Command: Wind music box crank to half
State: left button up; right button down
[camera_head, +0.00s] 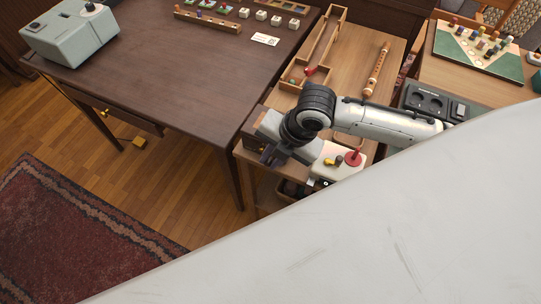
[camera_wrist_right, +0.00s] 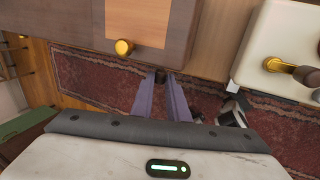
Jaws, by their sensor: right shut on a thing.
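My right gripper (camera_head: 272,155) reaches in from the right in the head view, beside a brown wooden box that I take to be the music box (camera_head: 256,121). In the right wrist view the box (camera_wrist_right: 110,22) has a lighter top panel and a brass knob (camera_wrist_right: 123,47). The grey-purple fingers (camera_wrist_right: 160,84) close together at the box's edge, on a small dark end that I take to be the crank (camera_wrist_right: 160,74). The rest of the crank is hidden, and its angle cannot be told. My left gripper is not in view.
A cream device (camera_head: 335,168) with a red disc and brass parts stands close beside the gripper. A wooden tray (camera_head: 293,72) and a flute (camera_head: 377,69) lie behind. A dark table (camera_head: 165,68) is at left. A large pale surface covers the lower right.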

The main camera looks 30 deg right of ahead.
jog(key=t+y+b, duration=0.1)
jog(key=f+t+y+b, duration=0.1)
jog(key=t+b, duration=0.1)
jog(key=f+t+y+b, duration=0.1)
jog(key=shift+s+d+f+t+y, duration=0.15)
jog(key=shift+s+d+t+y, duration=0.15)
jog(key=shift+s+y, duration=0.1)
jog(key=shift+w+b, duration=0.1)
jog(key=shift+b, duration=0.2)
jog(key=c, duration=1.7)
grip_release()
